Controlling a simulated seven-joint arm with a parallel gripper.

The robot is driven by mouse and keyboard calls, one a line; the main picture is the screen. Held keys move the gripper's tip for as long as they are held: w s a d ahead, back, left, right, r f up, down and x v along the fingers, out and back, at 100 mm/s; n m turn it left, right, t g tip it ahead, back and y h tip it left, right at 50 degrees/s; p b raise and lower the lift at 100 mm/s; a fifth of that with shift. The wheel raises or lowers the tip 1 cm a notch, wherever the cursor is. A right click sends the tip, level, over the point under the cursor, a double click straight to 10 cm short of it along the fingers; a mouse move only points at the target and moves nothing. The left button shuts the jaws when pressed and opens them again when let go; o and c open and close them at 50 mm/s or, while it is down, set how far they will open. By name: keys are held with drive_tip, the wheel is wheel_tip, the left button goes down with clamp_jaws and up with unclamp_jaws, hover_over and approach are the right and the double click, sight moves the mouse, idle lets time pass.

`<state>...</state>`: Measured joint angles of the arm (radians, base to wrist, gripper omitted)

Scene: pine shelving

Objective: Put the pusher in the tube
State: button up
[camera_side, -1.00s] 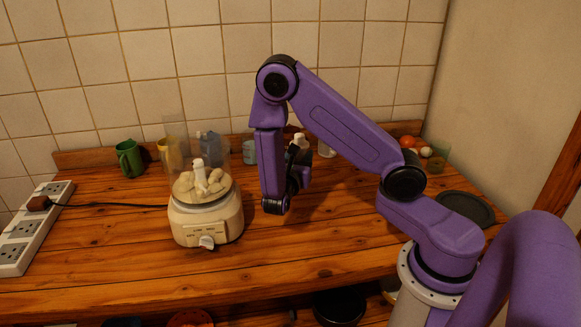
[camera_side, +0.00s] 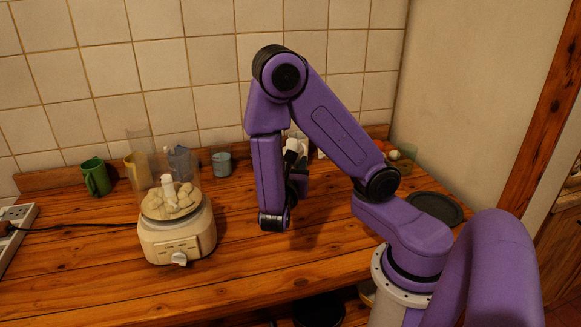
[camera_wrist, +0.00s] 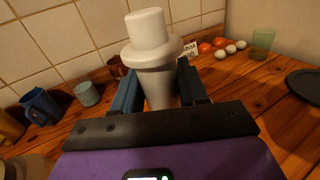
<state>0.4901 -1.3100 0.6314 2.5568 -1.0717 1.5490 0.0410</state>
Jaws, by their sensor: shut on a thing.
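The white pusher (camera_wrist: 149,45) stands upright between the two jaws of my gripper (camera_wrist: 160,88) in the wrist view, its wide flanged top above them. My gripper (camera_side: 299,172) is shut on it; in the side view it is partly behind my purple wrist, and the white top of the pusher (camera_side: 294,147) shows there. The clear tube (camera_side: 138,140) rises at the back left of the clear bowl on the cream food processor (camera_side: 178,240). The pusher is well to the right of the tube, apart from it.
Pale chunks (camera_side: 170,202) fill the bowl. A green mug (camera_side: 96,177), a blue jug (camera_wrist: 40,104) and a grey-blue cup (camera_wrist: 87,94) stand along the wall. Eggs (camera_wrist: 230,49), a green glass (camera_wrist: 262,43) and a dark plate (camera_side: 434,207) are at right. The front counter is largely clear.

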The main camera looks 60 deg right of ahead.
wheel_tip(320, 180, up, 26)
drive_tip(key=w+a+n+t+y, duration=0.65)
drive_tip(key=w+a+t, duration=0.25)
drive_tip(key=w+a, duration=1.35)
drive_tip(key=f, duration=0.1)
drive_tip(key=w+f, duration=0.1)
drive_tip(key=f, duration=0.1)
drive_tip(key=w+d+f, duration=0.1)
drive_tip(key=f, duration=0.1)
drive_tip(key=shift+w+f, duration=0.1)
drive_tip(key=shift+f, duration=2.35)
drive_tip(key=o, duration=1.1)
drive_tip(key=shift+o, duration=0.2)
